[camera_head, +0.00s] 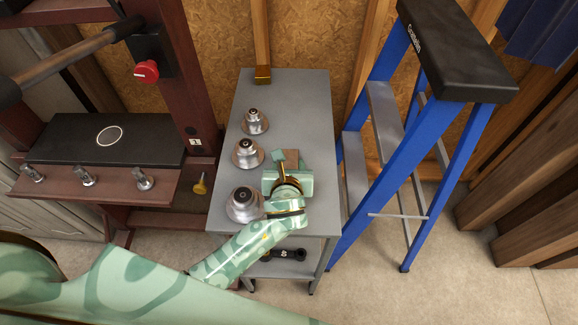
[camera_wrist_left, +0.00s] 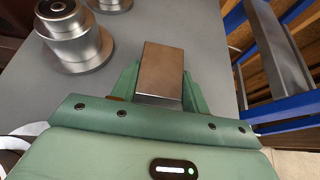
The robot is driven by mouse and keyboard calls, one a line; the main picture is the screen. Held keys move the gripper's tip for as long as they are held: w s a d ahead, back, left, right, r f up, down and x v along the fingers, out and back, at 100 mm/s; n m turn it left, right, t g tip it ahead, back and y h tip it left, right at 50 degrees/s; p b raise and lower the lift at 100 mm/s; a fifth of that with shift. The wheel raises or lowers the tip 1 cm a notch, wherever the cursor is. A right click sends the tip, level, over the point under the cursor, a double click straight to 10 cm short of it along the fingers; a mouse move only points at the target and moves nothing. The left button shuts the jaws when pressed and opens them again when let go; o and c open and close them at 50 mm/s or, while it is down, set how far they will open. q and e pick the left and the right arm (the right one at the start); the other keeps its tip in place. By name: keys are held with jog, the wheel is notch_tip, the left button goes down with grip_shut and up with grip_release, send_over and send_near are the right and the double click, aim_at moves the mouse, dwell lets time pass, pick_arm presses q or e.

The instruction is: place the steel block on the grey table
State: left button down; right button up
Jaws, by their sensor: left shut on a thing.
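The steel block (camera_wrist_left: 161,70) is a brownish-grey metal block between the fingers of my left gripper (camera_wrist_left: 160,88) in the left wrist view. In the head view the block (camera_head: 291,157) shows just past the left gripper (camera_head: 289,172), over the right part of the grey table (camera_head: 290,95). The left gripper is shut on it. I cannot tell whether the block touches the tabletop. My right gripper is not in view.
Several round stepped metal pieces (camera_head: 246,153) stand in a row along the table's left side. A blue ladder (camera_head: 403,150) stands close to the right. A dark red press frame (camera_head: 190,80) stands left. The table's back middle is clear.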

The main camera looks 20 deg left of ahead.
pick_arm(q)
jog(key=shift+r, duration=0.1)
jog(key=c, duration=0.7)
grip_release()
jog(key=shift+s, duration=0.2)
jog(key=p+v, duration=0.3)
jog(key=v, duration=0.8)
jog(key=shift+r, duration=0.1)
jog(key=shift+s+d+r, duration=0.1)
jog(key=shift+s, duration=0.15)
